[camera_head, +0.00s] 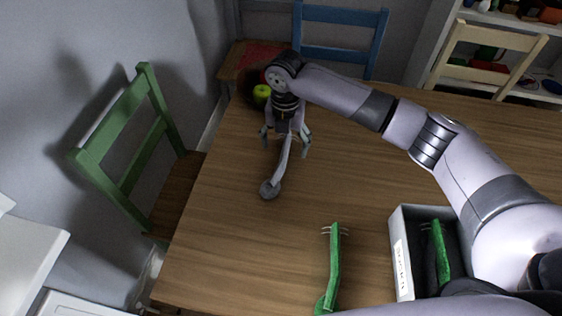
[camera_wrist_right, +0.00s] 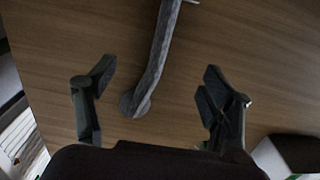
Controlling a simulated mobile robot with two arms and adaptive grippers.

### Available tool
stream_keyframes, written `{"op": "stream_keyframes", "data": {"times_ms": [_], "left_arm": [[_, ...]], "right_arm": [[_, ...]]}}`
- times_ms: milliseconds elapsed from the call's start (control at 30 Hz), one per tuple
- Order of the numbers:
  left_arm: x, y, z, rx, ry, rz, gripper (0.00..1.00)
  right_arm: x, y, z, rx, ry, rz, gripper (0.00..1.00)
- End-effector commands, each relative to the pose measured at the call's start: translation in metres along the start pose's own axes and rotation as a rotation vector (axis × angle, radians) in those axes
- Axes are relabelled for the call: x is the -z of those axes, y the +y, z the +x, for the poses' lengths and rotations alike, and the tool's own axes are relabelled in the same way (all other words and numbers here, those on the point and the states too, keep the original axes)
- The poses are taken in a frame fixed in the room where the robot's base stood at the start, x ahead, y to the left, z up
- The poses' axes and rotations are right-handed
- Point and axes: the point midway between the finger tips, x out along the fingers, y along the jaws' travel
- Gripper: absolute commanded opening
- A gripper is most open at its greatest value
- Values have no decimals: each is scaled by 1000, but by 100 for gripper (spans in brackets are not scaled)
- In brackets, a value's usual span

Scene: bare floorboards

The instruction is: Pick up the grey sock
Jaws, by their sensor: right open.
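The grey sock (camera_head: 272,186) lies long and narrow on the wooden table, its rounded end toward the near side. Its far part runs up under my right gripper (camera_head: 286,140), which partly covers it in the head view. In the right wrist view the sock (camera_wrist_right: 154,68) runs from the top edge down between the two fingers, with its rounded end near the palm. My right gripper (camera_wrist_right: 157,82) is open above the sock, one finger on each side. I see a gap between each finger and the sock. My left gripper is not in view.
A green sock (camera_head: 334,262) lies on the table (camera_head: 230,240) at the near side. A labelled grey box (camera_head: 401,262) right of it holds another green sock (camera_head: 441,252). A green apple (camera_head: 262,92) is behind my gripper. Chairs surround the table. The left tabletop is clear.

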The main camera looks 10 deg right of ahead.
Motion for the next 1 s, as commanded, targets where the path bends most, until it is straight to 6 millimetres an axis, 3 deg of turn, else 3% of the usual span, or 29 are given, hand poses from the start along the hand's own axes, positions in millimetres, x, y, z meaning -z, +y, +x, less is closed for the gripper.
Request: {"op": "stream_keyframes", "data": {"times_ms": [300, 633, 1000], "left_arm": [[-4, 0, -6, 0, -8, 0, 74], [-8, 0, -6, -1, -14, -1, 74], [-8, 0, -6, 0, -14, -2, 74]], "right_arm": [[7, 2, 43, 2, 2, 2, 75], [7, 2, 50, 0, 0, 0, 74], [6, 2, 49, 0, 0, 0, 50]]}}
